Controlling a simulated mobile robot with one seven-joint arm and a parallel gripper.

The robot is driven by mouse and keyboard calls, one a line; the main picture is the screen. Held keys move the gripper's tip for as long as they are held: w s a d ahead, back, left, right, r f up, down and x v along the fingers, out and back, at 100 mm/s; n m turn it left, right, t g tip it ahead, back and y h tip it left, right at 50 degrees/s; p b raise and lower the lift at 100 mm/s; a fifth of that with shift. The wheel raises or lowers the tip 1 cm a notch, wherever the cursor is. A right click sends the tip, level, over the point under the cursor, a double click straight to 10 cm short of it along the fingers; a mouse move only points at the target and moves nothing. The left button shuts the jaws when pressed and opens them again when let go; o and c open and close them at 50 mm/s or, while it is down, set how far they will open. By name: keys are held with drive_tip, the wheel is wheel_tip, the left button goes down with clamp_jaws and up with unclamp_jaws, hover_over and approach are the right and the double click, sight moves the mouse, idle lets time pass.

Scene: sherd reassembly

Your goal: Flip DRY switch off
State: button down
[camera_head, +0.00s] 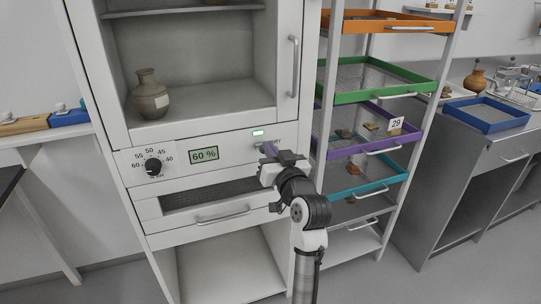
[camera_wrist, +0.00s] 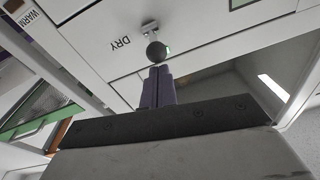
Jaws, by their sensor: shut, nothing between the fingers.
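The DRY switch, a toggle with a dark ball tip (camera_wrist: 156,50) on a pale stem, sticks out of the white panel in the wrist view, beside the upside-down "DRY" label (camera_wrist: 121,43). My gripper (camera_wrist: 159,72) is shut and empty, its purple fingers pressed together with their tips right at the ball. I cannot tell whether they touch it. In the head view my gripper (camera_head: 268,150) is at the right end of the cabinet's control panel (camera_head: 225,165) and hides most of the switch. A lit green indicator (camera_head: 258,133) is just above it.
The panel also has a "60 %" display (camera_head: 204,155) and a black dial (camera_head: 153,166). A brown pot (camera_head: 150,96) stands in the open compartment above. A drawer handle (camera_head: 222,217) juts out below. A rack of coloured trays (camera_head: 385,91) stands close on the right.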

drive_tip(key=f+t+b, duration=0.1)
drive_tip(key=b, duration=0.4)
drive_tip(key=f+t+y+b, duration=0.1)
drive_tip(key=t+b, duration=0.1)
drive_tip(key=b, duration=0.3)
drive_tip(key=f+t+y+b, duration=0.1)
drive_tip(key=b, duration=0.5)
drive_tip(key=shift+s+d+f+t, duration=0.1)
drive_tip(key=shift+s+f+t, duration=0.2)
drive_tip(key=shift+s+t, duration=0.1)
